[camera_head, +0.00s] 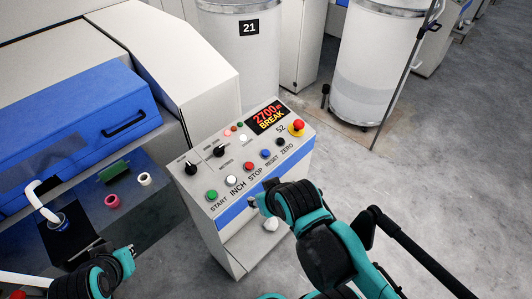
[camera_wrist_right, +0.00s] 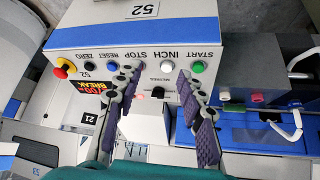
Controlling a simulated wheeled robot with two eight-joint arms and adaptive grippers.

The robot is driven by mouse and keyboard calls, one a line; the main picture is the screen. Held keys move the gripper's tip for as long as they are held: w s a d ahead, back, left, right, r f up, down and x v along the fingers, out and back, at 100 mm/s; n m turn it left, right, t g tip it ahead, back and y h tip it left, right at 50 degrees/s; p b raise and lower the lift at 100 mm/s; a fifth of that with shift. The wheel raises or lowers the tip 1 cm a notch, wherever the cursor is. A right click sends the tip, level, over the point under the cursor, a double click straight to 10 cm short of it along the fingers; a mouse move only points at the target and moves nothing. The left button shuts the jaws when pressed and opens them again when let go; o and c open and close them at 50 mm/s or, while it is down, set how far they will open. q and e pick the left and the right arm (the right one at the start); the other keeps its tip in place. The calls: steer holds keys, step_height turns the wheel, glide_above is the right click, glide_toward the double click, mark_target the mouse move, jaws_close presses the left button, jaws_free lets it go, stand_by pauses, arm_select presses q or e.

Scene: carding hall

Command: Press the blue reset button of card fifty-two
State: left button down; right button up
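The control panel (camera_head: 213,163) of card 52 has a row of buttons along its front. The blue reset button (camera_head: 266,154) sits between the red STOP button (camera_head: 249,166) and the black ZERO button (camera_head: 280,142). In the right wrist view the blue button (camera_wrist_right: 112,66) lies just left of one finger. My right gripper (camera_wrist_right: 161,72) is open and empty there, its fingers spread over the STOP to START side. In the head view my right gripper (camera_head: 262,200) is at the panel's front edge. My left gripper (camera_head: 127,258) is low at left; its fingers are unclear.
A red emergency button (camera_head: 297,127) stands on a yellow base at the panel's right end. The display (camera_head: 267,117) reads 2700 and BREAK. A pink ring (camera_head: 111,200) and a white ring (camera_head: 145,179) lie left. Can 21 (camera_head: 240,60) stands behind. Floor at right is clear.

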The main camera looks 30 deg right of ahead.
jaws_close()
stand_by(1.1)
